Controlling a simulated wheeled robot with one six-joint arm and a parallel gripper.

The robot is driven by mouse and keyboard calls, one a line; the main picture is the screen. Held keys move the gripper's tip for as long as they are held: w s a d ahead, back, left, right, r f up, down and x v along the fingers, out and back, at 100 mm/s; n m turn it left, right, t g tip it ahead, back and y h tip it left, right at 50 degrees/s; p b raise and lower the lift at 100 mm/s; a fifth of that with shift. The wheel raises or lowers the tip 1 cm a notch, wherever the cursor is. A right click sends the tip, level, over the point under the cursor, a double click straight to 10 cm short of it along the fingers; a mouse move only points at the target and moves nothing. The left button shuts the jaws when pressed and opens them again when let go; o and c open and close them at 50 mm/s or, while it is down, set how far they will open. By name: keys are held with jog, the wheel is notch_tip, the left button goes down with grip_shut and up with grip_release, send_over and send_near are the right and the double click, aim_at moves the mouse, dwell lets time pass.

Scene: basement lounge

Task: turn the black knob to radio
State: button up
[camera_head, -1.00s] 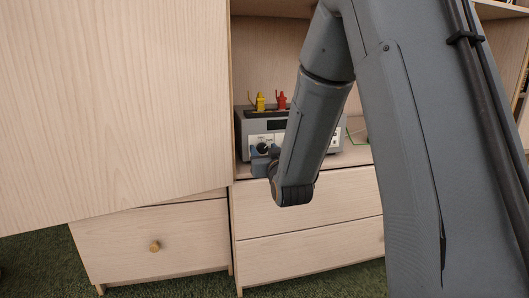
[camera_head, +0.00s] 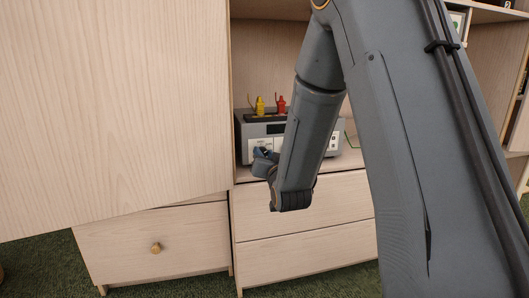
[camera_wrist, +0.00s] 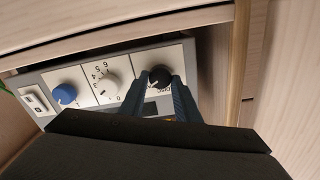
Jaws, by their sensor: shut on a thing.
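The black knob (camera_wrist: 159,76) is on a white panel section at the right end of the device's front in the wrist view. My gripper (camera_wrist: 164,84) is shut on the black knob, with one blue-grey finger on each side of it. The printed labels around the knob are partly covered by the fingers, so I cannot read its setting. In the head view the grey device (camera_head: 246,128) stands in the cabinet's open shelf, and my gripper (camera_head: 262,155) reaches its front left part, with the knob mostly hidden.
A white numbered knob (camera_wrist: 106,84) and a blue knob (camera_wrist: 64,94) sit beside the black one. White switches (camera_wrist: 36,102) are at the panel's end. A yellow figure (camera_head: 260,106) and a red figure (camera_head: 281,104) stand on top. Closed drawers (camera_head: 300,205) lie below.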

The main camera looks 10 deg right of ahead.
jog(key=m+p, duration=0.2)
jog(key=m, duration=0.3)
jog(key=shift+d, duration=0.1)
dwell(0.6)
jog(key=o, duration=1)
jog(key=s+p, duration=0.2)
jog(key=s, duration=0.6)
jog(key=shift+p, duration=0.4)
jog(key=shift+w, duration=0.1)
